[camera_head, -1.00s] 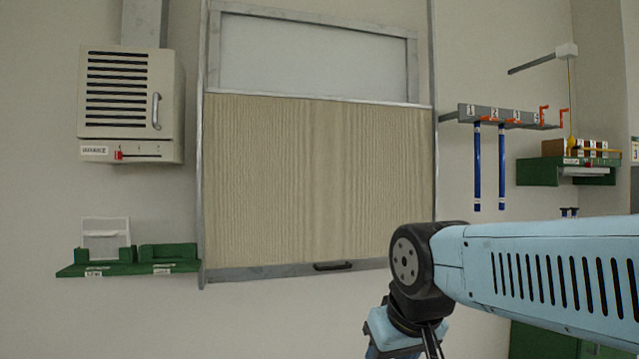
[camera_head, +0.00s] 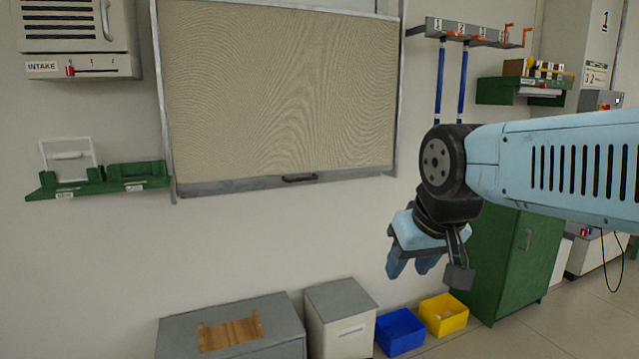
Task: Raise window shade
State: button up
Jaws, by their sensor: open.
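The window shade (camera_head: 280,95) is a beige ribbed panel in a grey metal frame on the wall. It covers the part of the window in view; the frame's top is cut off. A dark handle (camera_head: 299,178) sits on its grey bottom bar (camera_head: 235,186). My gripper (camera_head: 408,268) hangs below and to the right of the handle, clear of it, pointing down. Its blue fingers are apart and nothing shows between them.
A green shelf (camera_head: 100,183) is left of the shade, below an intake box (camera_head: 75,30). A rod rack (camera_head: 470,32) hangs at right. Grey cabinets (camera_head: 235,330), a blue bin (camera_head: 400,332), a yellow bin (camera_head: 443,315) and a green cabinet (camera_head: 505,260) stand below.

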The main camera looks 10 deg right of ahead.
aim_at(257, 92)
jog(key=z, duration=0.75)
jog(key=k, duration=0.95)
jog(key=z, duration=0.6)
jog(key=i, duration=1.15)
jog(key=u, duration=1.15)
jog(key=i, duration=1.15)
jog(key=u, duration=0.5)
jog(key=k, duration=0.9)
jog(key=u, duration=0.2)
jog(key=i, duration=0.35)
jog(key=z, duration=0.05)
